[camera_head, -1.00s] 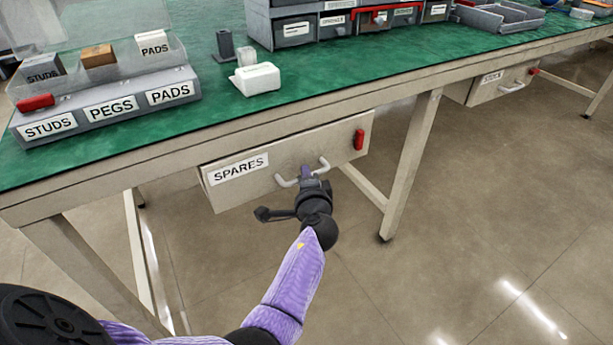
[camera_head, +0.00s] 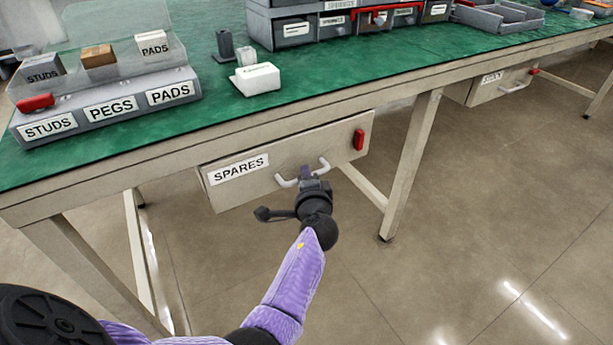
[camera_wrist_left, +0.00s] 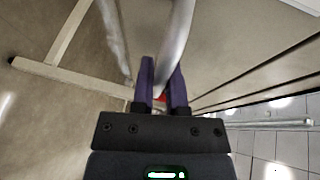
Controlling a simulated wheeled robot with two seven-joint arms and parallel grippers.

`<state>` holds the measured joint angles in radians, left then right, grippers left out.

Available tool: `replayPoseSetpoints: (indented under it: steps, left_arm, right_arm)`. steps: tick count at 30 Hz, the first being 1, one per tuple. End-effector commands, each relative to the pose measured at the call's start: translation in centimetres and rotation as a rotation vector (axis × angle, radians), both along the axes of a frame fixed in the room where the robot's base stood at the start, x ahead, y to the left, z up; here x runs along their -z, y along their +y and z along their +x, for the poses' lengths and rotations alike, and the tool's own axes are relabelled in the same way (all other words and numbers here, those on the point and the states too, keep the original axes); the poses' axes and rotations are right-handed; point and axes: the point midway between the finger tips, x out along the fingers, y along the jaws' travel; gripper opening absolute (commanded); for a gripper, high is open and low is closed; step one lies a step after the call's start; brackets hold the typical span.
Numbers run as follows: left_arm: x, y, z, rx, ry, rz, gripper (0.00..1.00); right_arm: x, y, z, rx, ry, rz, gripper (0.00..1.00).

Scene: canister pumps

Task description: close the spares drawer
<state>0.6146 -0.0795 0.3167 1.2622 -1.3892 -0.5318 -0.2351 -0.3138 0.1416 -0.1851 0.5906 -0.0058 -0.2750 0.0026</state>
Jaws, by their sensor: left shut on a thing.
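The spares drawer (camera_head: 255,186) is a beige box front under the green-topped bench, with a "SPARES" label at its left and a red tab (camera_head: 359,139) at its right. Its front looks close to the bench's front rail; I cannot tell how far out it stands. A pale bar handle (camera_head: 287,182) is on its front. My left gripper (camera_head: 306,173) is at the middle of the handle, and its fingers hide that part. In the left wrist view the purple fingers (camera_wrist_left: 162,85) are on either side of the handle bar (camera_wrist_left: 178,40), shut on it. My right gripper is not in view.
The bench's leg (camera_head: 412,165) stands right of the drawer. A second drawer (camera_head: 490,85) hangs farther right. On the bench top are a labelled bin (camera_head: 107,121), a white block (camera_head: 257,79) and a rack of small bins (camera_head: 350,22). The floor in front is clear.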

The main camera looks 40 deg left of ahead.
Motion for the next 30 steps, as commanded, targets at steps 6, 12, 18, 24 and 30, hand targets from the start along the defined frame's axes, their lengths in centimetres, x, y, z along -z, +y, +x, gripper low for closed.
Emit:
replayPoseSetpoints:
  steps: [6,12,18,24,30]
  left_arm:
    - [0.1,-0.1,0.0,0.001,0.001,-0.001,0.0]
    - [0.2,1.2,0.5,0.001,0.001,0.001,0.0]
    - [0.1,2.4,1.0,0.001,0.001,-0.001,0.0]
    - [0.0,2.4,1.0,0.0,-0.001,0.001,0.28]
    - [0.0,2.4,1.0,0.0,0.0,0.0,0.53]
  right_arm:
    - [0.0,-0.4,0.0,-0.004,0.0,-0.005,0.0]
    - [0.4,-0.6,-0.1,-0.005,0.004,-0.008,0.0]
    - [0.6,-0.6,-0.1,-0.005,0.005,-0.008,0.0]
    - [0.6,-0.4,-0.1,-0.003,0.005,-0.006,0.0]
    - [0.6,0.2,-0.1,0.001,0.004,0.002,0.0]
